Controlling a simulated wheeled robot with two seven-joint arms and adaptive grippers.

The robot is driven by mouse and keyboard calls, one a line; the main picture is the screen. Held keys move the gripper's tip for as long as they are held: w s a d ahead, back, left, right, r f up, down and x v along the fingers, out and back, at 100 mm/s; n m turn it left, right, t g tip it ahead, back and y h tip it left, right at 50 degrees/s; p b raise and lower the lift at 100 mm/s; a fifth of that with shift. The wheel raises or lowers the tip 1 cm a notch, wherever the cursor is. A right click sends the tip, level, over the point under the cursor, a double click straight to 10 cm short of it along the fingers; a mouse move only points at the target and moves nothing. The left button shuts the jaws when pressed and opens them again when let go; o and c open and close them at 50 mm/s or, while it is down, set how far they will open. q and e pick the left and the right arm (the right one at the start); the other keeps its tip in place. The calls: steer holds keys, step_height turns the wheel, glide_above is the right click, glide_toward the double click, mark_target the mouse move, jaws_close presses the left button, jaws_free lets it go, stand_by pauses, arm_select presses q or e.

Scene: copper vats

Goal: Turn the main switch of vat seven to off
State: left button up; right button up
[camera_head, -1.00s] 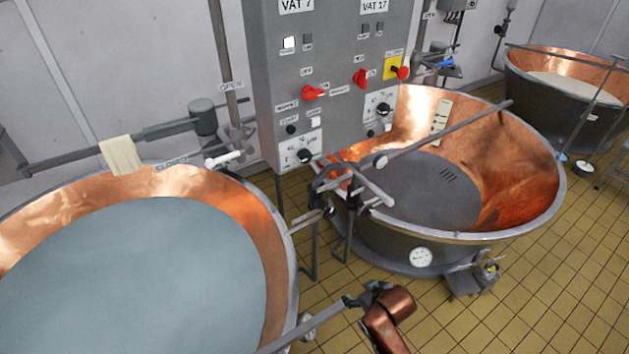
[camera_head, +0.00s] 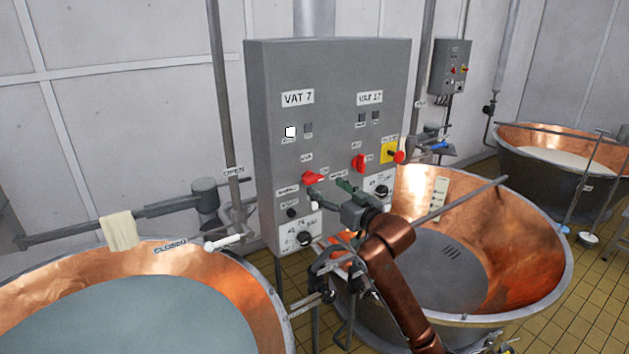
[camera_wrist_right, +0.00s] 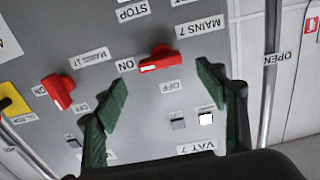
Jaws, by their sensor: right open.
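The main switch of vat seven is a red rotary knob (camera_head: 315,178) on the grey control panel (camera_head: 270,90), under the VAT 7 sign. In the right wrist view, which is upside down, the red knob (camera_wrist_right: 157,58) lies level beside the MAINS 7 label. My right gripper (camera_head: 328,188) is open in front of the panel, close to the knob. Its green fingers (camera_wrist_right: 160,93) stand apart, with the knob beyond the gap. My left gripper is not in view.
A white lamp (camera_head: 290,132) shows above the knob. Copper vats (camera_head: 215,275) (camera_head: 520,235) flank the panel, and a bar (camera_head: 462,200) crosses the right one.

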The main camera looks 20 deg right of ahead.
mark_target(316, 180)
steer(key=w, duration=0.2)
steer(key=w+p, duration=0.1)
steer(key=w, duration=0.1)
steer(key=w+a+p, duration=0.1)
steer(key=w, duration=0.1)
steer(key=shift+w, duration=0.1)
steer(key=shift+w+f+p, duration=0.1)
steer(key=shift+w+p, duration=0.2)
steer(key=shift+w, duration=0.2)
steer(key=shift+c, duration=0.7)
steer(key=c, duration=1)
